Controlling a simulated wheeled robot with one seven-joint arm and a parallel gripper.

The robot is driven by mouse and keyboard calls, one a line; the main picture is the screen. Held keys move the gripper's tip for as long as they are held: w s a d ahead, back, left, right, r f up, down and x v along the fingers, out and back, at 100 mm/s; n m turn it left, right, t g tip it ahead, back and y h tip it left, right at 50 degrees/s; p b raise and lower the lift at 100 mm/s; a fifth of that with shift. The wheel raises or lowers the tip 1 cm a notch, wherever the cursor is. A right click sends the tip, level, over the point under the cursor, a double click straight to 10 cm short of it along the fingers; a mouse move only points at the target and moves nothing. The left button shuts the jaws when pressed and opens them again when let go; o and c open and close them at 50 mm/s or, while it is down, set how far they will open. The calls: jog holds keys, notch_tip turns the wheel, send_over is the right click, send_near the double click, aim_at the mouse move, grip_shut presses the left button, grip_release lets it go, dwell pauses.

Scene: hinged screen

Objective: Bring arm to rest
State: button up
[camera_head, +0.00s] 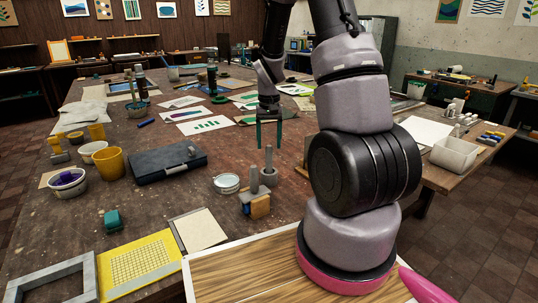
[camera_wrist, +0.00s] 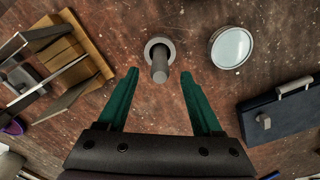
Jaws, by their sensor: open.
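My gripper (camera_head: 269,134) has two green fingers and hangs above the table in the head view. In the wrist view its fingers (camera_wrist: 157,100) are spread apart with nothing held between them. A grey post on a round base (camera_head: 268,170) stands on the table below the gripper. In the wrist view the post (camera_wrist: 160,62) shows just beyond the fingertips, apart from them. My arm rises in front of the table and bends down to the gripper.
The brown worktable (camera_head: 150,195) carries a dark blue case (camera_head: 168,162), a yellow cup (camera_head: 112,163), a round tin (camera_head: 227,183) and a wooden block with grey uprights (camera_head: 257,207). A white bin (camera_head: 455,155) stands right.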

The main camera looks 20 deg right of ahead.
jog(key=shift+r, duration=0.95)
jog(key=shift+r, duration=0.25)
jog(key=s+a+r+t, duration=0.2)
jog(key=s+r, duration=0.2)
jog(key=r, duration=0.5)
jog(key=s+a+r+t, duration=0.2)
jog(key=s+r, duration=0.1)
jog(key=r, duration=0.6)
jog(key=s+a+r+t+y, duration=0.1)
jog(key=s+a+r, duration=0.1)
jog(key=s+r, duration=0.2)
jog(key=s+a+r+t+y, duration=0.1)
jog(key=s+a+r+t, duration=0.1)
jog(key=s+r, duration=0.3)
jog(key=s, duration=0.4)
jog(key=shift+s, duration=0.35)
jog(key=shift+r, duration=0.1)
